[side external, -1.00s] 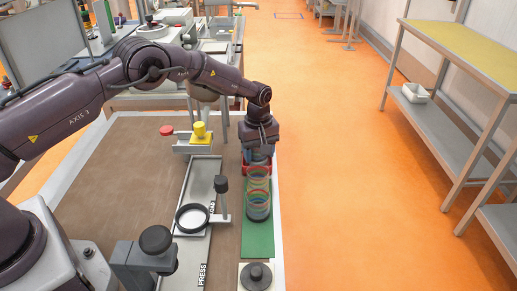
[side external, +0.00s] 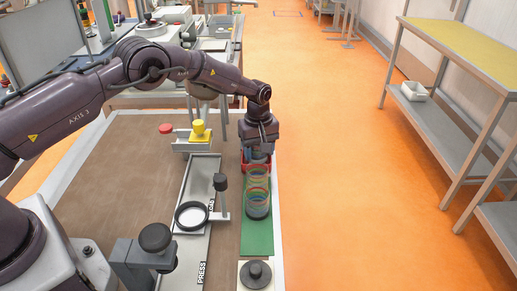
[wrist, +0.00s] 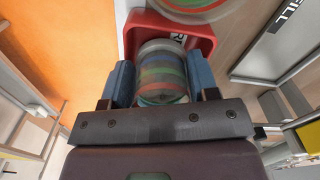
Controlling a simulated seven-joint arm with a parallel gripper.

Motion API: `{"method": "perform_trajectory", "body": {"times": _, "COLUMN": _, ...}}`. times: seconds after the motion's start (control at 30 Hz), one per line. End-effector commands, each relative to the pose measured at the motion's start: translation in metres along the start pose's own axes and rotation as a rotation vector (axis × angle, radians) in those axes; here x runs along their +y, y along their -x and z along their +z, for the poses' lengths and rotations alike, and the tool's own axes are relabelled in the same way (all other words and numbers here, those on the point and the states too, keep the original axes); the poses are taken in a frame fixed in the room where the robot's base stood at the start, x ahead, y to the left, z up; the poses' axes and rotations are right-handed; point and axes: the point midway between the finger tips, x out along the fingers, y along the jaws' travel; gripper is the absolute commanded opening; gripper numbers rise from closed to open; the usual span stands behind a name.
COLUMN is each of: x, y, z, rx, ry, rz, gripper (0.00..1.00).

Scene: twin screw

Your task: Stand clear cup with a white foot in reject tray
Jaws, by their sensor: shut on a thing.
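My gripper (side external: 258,154) is at the far end of the green mat, pointing down over the red tray (side external: 244,168). In the wrist view its blue fingers (wrist: 162,82) are shut on a clear cup (wrist: 162,72) with green, orange and blue bands. The red tray's walls (wrist: 209,42) show around this cup, which is within or just above the tray; I cannot tell if it touches the floor. Its foot is not clear to see. Another clear banded cup (side external: 258,208) with a dark base stands on the green mat, in front of the tray.
The green mat (side external: 258,241) is bare in front of the standing cup. A black ring on a stand (side external: 191,216) is to the left, by the grey strip. A black knob on a pale plate (side external: 257,273) is at the near end.

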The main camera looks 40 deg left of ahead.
Motion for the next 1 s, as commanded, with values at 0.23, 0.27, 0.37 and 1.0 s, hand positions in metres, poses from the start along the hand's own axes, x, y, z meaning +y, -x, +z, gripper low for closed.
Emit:
{"method": "perform_trajectory", "body": {"times": 0.23, "x": -0.006, "y": -0.019, "z": 0.003, "rx": -0.003, "ry": 0.007, "rz": -0.011, "gripper": 0.31}}
{"method": "perform_trajectory", "body": {"times": 0.27, "x": -0.006, "y": -0.020, "z": 0.003, "rx": -0.003, "ry": 0.007, "rz": -0.011, "gripper": 0.31}}
{"method": "perform_trajectory", "body": {"times": 0.37, "x": -0.007, "y": -0.022, "z": 0.003, "rx": -0.003, "ry": 0.007, "rz": -0.011, "gripper": 0.31}}
{"method": "perform_trajectory", "body": {"times": 1.0, "x": -0.008, "y": -0.027, "z": 0.004, "rx": -0.003, "ry": 0.006, "rz": -0.010, "gripper": 0.64}}
